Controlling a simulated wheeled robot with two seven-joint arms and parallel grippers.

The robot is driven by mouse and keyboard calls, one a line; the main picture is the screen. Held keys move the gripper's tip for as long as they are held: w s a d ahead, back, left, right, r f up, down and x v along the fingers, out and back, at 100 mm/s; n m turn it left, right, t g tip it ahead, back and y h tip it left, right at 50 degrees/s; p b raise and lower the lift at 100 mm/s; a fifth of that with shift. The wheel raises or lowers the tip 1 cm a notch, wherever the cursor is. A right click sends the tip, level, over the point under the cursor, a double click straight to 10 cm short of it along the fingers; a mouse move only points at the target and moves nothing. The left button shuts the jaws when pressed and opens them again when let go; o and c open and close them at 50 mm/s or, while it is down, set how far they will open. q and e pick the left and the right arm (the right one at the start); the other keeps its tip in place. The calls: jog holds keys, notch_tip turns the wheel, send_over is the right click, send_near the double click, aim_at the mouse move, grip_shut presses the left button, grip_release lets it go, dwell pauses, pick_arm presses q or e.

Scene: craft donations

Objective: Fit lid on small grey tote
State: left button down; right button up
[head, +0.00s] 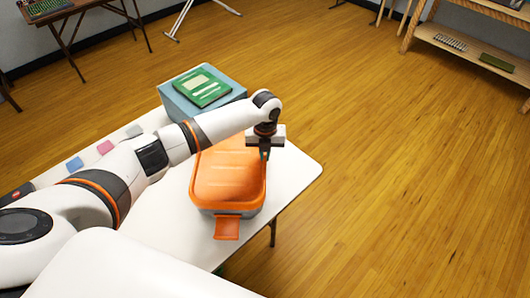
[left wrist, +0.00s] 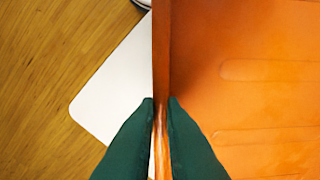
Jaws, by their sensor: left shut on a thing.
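The orange lid (head: 228,180) lies over the small grey tote (head: 250,213) on the white table. Only a thin grey strip of the tote shows under the lid's near edge; the rest is hidden. An orange flap (head: 227,228) sticks out at the near end. My left gripper (head: 265,155) is at the lid's far right edge, pointing down. In the left wrist view its green fingers (left wrist: 162,102) are shut on the lid's upright orange rim (left wrist: 161,50). I cannot tell whether the lid is fully seated. My right gripper is out of view.
A blue-grey box (head: 180,98) with a green book (head: 202,87) on top stands behind the tote. Small pink and blue pieces (head: 75,163) lie at the left, behind my arm. The white table (head: 295,172) is bare right of the tote.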

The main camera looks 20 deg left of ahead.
pick_arm(q)
jog(key=shift+f, duration=0.4)
dwell(0.4)
jog(key=c, duration=1.5)
grip_release()
jog(key=shift+o, duration=0.2)
jog(key=shift+r, duration=0.1)
jog(key=shift+r+p, duration=3.1)
jog(key=shift+r, duration=0.35)
jog(key=shift+f, duration=0.1)
